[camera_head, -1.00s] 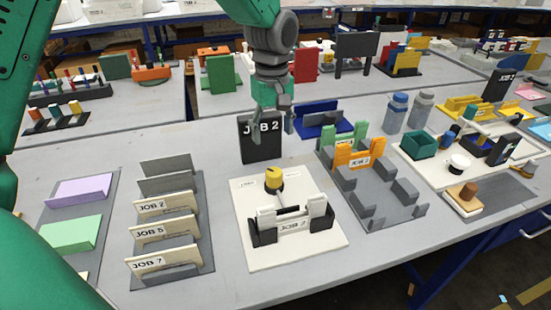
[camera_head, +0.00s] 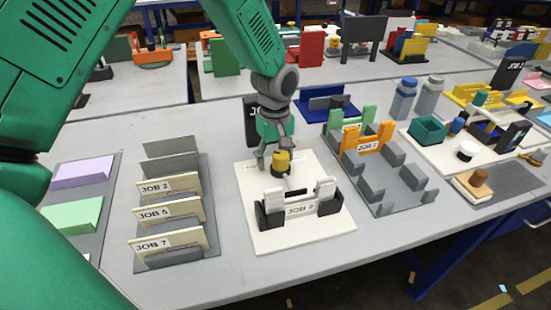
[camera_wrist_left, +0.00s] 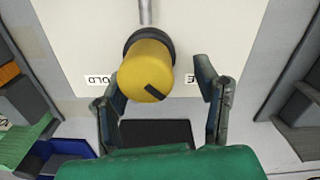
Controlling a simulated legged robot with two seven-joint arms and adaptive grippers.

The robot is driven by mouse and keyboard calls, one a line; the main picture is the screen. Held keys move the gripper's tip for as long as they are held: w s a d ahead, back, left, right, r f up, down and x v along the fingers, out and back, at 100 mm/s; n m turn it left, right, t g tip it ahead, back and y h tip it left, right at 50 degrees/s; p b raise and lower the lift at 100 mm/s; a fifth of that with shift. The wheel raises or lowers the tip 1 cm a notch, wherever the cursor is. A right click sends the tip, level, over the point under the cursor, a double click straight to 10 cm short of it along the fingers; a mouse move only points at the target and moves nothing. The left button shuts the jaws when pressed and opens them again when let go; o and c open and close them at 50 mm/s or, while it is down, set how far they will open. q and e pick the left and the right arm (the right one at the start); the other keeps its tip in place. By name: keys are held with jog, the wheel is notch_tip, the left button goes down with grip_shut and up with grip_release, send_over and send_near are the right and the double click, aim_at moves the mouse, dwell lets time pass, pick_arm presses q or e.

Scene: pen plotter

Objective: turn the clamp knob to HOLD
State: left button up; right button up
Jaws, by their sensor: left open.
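The yellow clamp knob (camera_head: 281,160) stands on a dark collar on the white base plate (camera_head: 262,237), behind the black holder with the JOB 2 card (camera_head: 300,208). In the left wrist view the knob (camera_wrist_left: 147,70) shows a dark pointer mark on its top, toward the lower right. The plate carries a label reading "OLD" (camera_wrist_left: 98,79) on the left and a partly hidden label ending in "E" (camera_wrist_left: 192,79) on the right. My left gripper (camera_head: 272,160) is open at the knob. Its fingers (camera_wrist_left: 160,82) are on either side of it, with visible gaps. My right gripper is out of view.
A rack of cards marked JOB 2, JOB 5 and JOB 7 (camera_head: 168,213) stands to the left. A grey tray with an orange holder (camera_head: 371,139) is to the right. A dark JOB sign (camera_head: 250,112) stands close behind my gripper.

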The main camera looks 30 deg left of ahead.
aim_at(285, 156)
pick_arm(q)
jog(key=shift+d+r, duration=0.2)
jog(key=shift+d, duration=0.45)
jog(key=shift+d+r, duration=0.15)
jog(key=shift+d, duration=0.45)
jog(key=shift+c, duration=0.8)
jog(key=shift+d, duration=0.2)
jog(key=c, duration=0.7)
jog(key=shift+r, duration=0.1)
jog(key=shift+c, duration=1.4)
jog(key=shift+a, duration=0.6)
jog(key=shift+a+f, duration=0.2)
jog(key=shift+a, duration=0.05)
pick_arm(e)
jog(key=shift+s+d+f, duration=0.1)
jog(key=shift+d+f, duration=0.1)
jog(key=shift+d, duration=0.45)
pick_arm(q)
jog(key=shift+d, duration=0.25)
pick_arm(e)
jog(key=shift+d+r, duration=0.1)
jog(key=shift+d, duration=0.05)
